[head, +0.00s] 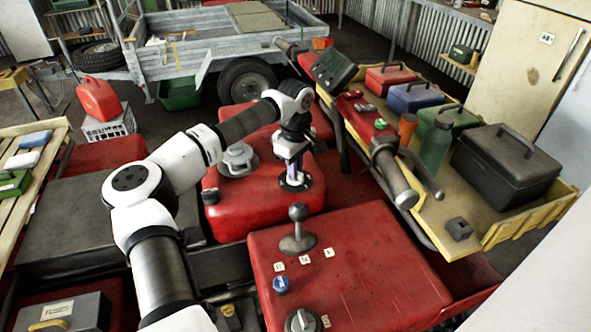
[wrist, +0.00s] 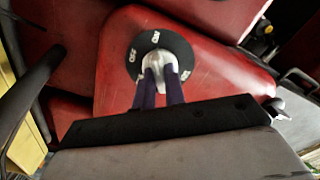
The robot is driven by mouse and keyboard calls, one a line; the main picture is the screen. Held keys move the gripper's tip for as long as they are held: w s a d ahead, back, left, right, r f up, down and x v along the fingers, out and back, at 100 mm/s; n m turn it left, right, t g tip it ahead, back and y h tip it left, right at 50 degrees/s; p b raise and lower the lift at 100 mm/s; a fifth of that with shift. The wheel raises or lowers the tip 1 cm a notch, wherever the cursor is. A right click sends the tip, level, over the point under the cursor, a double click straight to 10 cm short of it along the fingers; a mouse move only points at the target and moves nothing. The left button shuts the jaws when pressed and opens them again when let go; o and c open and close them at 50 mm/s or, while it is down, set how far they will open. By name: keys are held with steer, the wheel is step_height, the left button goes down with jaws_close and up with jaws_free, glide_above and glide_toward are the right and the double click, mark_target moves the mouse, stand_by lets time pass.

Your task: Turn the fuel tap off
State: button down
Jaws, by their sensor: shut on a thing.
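The fuel tap is a black round plate (wrist: 137,69) with several small white labels around its rim and a pale metal lever (wrist: 158,62) at its centre.
A grey filler cap (head: 238,160) stands just left of the tap. A ball-topped lever (head: 298,228), a blue knob (head: 281,284) and a rotary dial (head: 302,320) are on the nearer red panel. The handlebar (head: 394,180) and a yellow rack (head: 515,225) with cases lie right.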

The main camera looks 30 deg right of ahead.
steer(key=n+b, duration=0.3)
steer(key=n, duration=0.2)
steer(key=shift+f+b, duration=0.1)
steer(key=shift+b, duration=0.2)
steer(key=n+b, duration=0.2)
steer(key=n, duration=0.3)
steer(key=shift+n, duration=0.3)
steer(key=c, duration=1.5)
jaws_free()
steer(key=shift+o, duration=0.2)
step_height(320, 180, up, 14)
steer(key=b, duration=0.2)
steer(key=shift+b, duration=0.35)
